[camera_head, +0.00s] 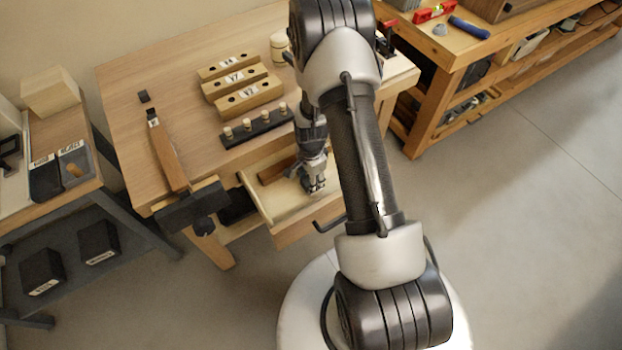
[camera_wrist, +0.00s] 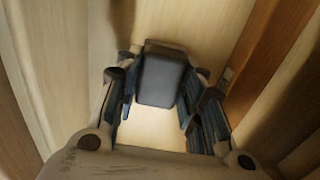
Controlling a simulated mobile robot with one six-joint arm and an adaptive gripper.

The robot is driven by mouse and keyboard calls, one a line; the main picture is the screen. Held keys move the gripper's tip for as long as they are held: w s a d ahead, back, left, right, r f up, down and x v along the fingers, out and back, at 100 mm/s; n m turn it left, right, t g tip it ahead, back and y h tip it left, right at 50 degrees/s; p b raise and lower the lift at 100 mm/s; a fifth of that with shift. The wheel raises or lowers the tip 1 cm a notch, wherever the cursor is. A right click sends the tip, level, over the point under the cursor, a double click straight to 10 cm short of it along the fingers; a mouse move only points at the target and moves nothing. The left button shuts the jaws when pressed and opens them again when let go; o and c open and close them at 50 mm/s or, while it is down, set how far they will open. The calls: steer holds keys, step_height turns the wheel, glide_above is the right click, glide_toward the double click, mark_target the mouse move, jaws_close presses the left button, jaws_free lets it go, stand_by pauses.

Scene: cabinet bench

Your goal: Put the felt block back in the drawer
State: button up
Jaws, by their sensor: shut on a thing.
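The felt block (camera_wrist: 161,78) is a dark grey block between the fingers of my gripper (camera_wrist: 160,95) in the wrist view. My gripper is shut on it. In the head view my gripper (camera_head: 316,186) points down inside the open drawer (camera_head: 262,204), and the block is hard to make out there. The pale drawer floor (camera_wrist: 150,130) lies beneath the block; I cannot tell whether the block touches it.
A brown wooden piece (camera_head: 275,171) lies in the drawer beside my gripper. On the bench (camera_head: 130,78) are a black peg rack (camera_head: 257,127), several numbered wooden blocks (camera_head: 240,82), a small dark block (camera_head: 143,96) and a vise (camera_head: 190,204).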

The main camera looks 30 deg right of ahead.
steer(key=o, duration=1.1)
steer(key=shift+o, duration=0.7)
steer(key=shift+r, duration=0.1)
steer(key=shift+r+p, duration=2.45)
steer(key=shift+r, duration=1.05)
